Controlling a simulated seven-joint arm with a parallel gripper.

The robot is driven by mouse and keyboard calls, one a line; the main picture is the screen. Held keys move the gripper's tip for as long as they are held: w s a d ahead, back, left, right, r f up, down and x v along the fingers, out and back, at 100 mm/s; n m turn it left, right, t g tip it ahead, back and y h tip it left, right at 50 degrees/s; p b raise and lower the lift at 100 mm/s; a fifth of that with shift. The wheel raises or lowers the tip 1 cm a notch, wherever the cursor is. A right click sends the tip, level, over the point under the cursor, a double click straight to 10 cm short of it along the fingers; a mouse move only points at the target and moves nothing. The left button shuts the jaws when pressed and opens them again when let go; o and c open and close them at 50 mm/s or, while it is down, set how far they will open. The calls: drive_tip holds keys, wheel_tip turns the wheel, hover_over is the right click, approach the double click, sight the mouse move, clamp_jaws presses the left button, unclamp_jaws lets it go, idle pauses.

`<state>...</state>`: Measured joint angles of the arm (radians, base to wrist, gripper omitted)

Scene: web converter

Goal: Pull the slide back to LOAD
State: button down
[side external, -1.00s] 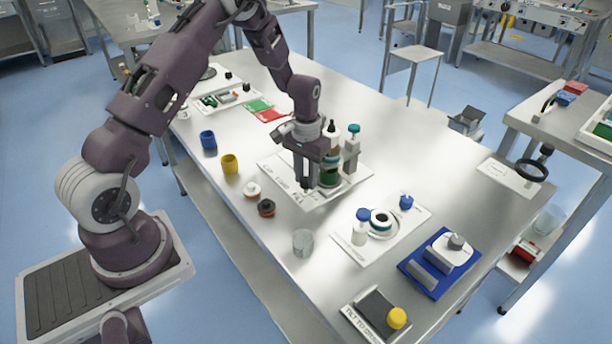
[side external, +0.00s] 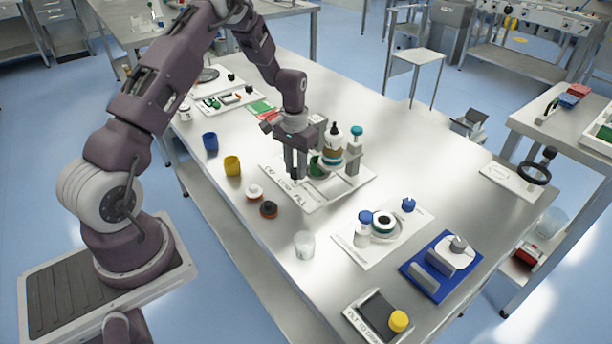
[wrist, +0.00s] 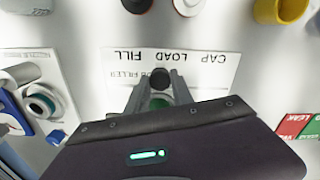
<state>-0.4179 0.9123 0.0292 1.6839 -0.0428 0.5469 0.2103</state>
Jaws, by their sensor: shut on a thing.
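The slide station is a white plate (side external: 292,203) lettered CAP, LOAD and FILL, which also shows in the wrist view (wrist: 215,75). My gripper (side external: 297,176) points straight down over the plate. In the wrist view its fingers (wrist: 158,88) are shut on a dark round knob (wrist: 160,77), which is level with the lettering between LOAD and FILL, closer to LOAD. A green round part (side external: 316,166) sits just behind the fingers; it is mostly hidden. A bottle with a black tip and brown band (side external: 333,148) stands over the plate. The slide's track is largely hidden.
A grey post with a teal knob (side external: 355,150) stands right of the bottle. A blue cup (side external: 210,142), yellow cup (side external: 232,166), white-topped piece (side external: 254,191), dark-topped piece (side external: 268,209) and clear cup (side external: 305,245) stand left and in front. Bare table lies behind the station.

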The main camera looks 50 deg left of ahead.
drive_tip(key=shift+a, duration=1)
drive_tip(key=c, duration=1.1)
unclamp_jaws()
wheel_tip(320, 180, up, 7)
drive_tip(key=shift+r, duration=0.15)
